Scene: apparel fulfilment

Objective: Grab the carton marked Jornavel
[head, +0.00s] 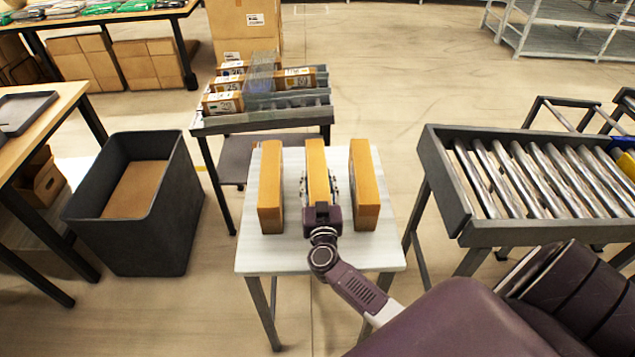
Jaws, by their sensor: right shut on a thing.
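Three tall, narrow orange-brown cartons stand side by side on a small white table (320,258): a left carton (271,190), a middle carton (317,172) and a right carton (364,188). No marking can be read on any of them from here, so I cannot tell which is Jornavel. My right gripper (321,200) reaches in from the front and is shut on the middle carton, which it partly hides. The carton looks upright; I cannot tell whether it touches the table. My left gripper is not in view.
A rack (262,122) with several labelled cartons stands behind the table. A dark bin (128,240) is on the floor at left, beside a wooden table. A roller conveyor (480,232) stands close on the right.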

